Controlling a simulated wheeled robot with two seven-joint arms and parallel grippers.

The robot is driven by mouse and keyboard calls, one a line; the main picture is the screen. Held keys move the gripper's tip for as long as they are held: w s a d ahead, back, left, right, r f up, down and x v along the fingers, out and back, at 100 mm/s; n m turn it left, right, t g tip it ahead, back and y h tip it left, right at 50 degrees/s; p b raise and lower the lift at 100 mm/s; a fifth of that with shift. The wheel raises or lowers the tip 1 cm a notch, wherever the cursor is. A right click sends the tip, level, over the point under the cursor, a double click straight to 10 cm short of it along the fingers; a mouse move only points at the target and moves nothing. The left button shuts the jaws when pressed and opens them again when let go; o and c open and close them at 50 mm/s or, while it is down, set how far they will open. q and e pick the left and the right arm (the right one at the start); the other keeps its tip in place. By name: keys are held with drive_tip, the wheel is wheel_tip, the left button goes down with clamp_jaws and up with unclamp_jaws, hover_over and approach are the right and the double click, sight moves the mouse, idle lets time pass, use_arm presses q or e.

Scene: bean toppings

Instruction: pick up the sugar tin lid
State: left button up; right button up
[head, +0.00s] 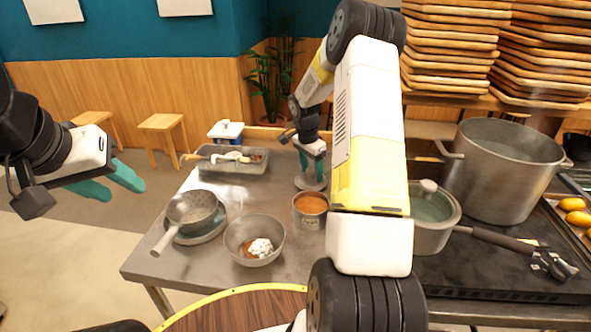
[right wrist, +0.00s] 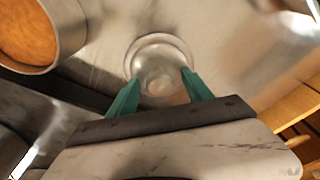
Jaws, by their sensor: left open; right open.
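The sugar tin (head: 311,215) stands uncovered on the metal table, full of brown contents. Its round metal lid (head: 311,184) lies on the table just behind it, partly hidden by my right gripper (head: 314,150). In the right wrist view the shiny lid (right wrist: 158,50) lies between the two green fingertips of my right gripper (right wrist: 155,85), with the open tin (right wrist: 70,30) at upper left. The right gripper is open and points down at the lid; whether it touches cannot be told. My left gripper (head: 124,190) is open and empty, off the table's left side.
A strainer (head: 192,212) rests on a dish, beside a metal bowl (head: 255,232) with white and brown contents. A grey tray (head: 231,172) lies behind. A lidded pan (head: 432,225) and big pot (head: 503,170) stand right. My right arm hides part of the table.

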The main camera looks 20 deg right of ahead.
drive_tip(key=shift+r, duration=0.1)
clamp_jaws()
